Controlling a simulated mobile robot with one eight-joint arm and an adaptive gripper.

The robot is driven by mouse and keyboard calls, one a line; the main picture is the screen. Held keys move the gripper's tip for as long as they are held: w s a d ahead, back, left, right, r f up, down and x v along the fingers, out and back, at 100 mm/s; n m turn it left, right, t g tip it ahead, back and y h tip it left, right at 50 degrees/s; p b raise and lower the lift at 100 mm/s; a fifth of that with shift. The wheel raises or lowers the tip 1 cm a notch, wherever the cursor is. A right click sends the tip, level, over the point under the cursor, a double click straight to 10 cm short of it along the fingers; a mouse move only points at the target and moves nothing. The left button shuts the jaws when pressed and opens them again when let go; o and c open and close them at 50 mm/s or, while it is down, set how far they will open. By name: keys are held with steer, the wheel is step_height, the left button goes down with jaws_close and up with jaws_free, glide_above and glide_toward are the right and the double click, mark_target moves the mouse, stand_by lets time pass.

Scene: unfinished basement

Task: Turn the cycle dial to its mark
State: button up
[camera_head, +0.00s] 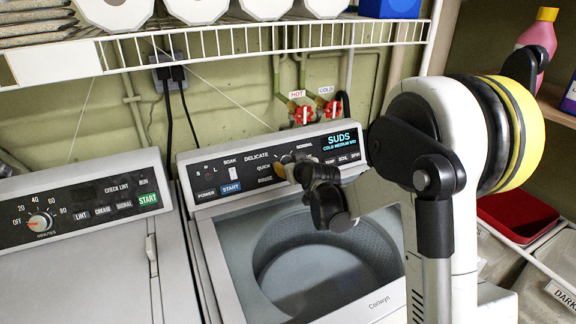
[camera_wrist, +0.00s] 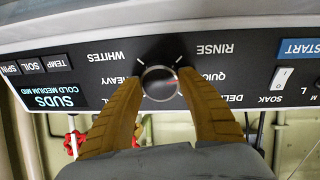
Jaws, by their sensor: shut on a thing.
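In the head view my gripper (camera_head: 281,171) reaches the panel near DELICATE and QUICK, and the dial is mostly hidden there. I cannot tell which tick is the target mark.
A wire shelf (camera_head: 230,42) hangs above, with red hot and cold valves (camera_head: 303,114) behind. A red bin (camera_head: 518,214) is at right.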

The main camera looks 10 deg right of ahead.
steer(key=n, duration=0.5)
steer(key=shift+s+f+n+b, duration=0.1)
steer(key=shift+f+n+b, duration=0.1)
steer(key=shift+n+b, duration=0.15)
stand_by(0.4)
steer(key=o, duration=1.2)
steer(key=v, duration=1.2)
steer(key=shift+f, duration=0.15)
steer(key=shift+s, duration=0.1)
